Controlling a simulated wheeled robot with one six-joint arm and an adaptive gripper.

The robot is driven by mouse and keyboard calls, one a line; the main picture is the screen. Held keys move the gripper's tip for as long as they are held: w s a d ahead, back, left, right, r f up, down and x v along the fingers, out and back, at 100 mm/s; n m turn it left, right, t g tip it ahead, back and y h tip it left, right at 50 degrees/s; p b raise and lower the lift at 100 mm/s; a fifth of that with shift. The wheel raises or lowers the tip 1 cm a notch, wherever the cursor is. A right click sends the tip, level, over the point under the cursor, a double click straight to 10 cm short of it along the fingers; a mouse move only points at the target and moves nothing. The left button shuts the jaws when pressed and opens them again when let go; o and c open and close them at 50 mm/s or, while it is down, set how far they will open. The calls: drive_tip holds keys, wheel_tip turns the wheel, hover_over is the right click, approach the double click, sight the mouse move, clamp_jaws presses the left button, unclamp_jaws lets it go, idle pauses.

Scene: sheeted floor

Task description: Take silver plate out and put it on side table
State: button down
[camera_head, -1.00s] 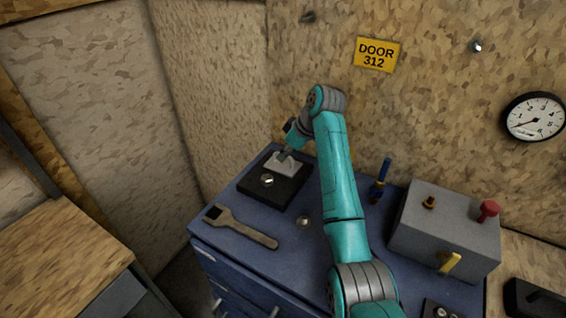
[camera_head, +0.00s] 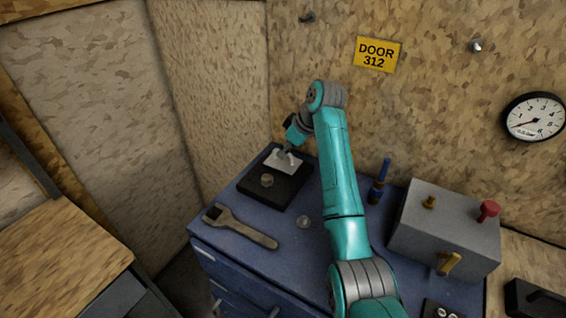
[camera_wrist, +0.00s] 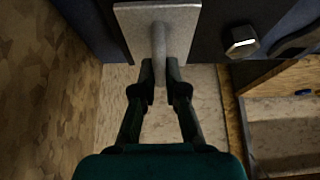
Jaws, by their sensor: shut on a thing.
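The silver plate (camera_head: 274,161) is at the back half of a black base block (camera_head: 284,195) on the blue cabinet. In the wrist view the plate (camera_wrist: 188,18) is a flat grey rectangle with a raised bar handle (camera_wrist: 158,42). My gripper (camera_head: 287,154) is shut on that handle; its two fingers (camera_wrist: 159,72) close around the bar's near end. Whether the plate is clear of the block is hard to tell. A wooden-topped side table (camera_head: 60,250) stands at the lower left, its visible top bare.
A hex nut (camera_head: 267,180) sits on the block beside the plate. A wrench (camera_head: 240,228) and a small round knob (camera_head: 303,222) are on the cabinet top. A grey control box (camera_head: 445,235) and a blue-handled tool (camera_head: 380,182) are to the right. A gap separates cabinet and side table.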

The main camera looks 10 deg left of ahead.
sight(277, 149)
drive_tip(key=shift+r, duration=2.05)
drive_tip(key=shift+r, duration=1.85)
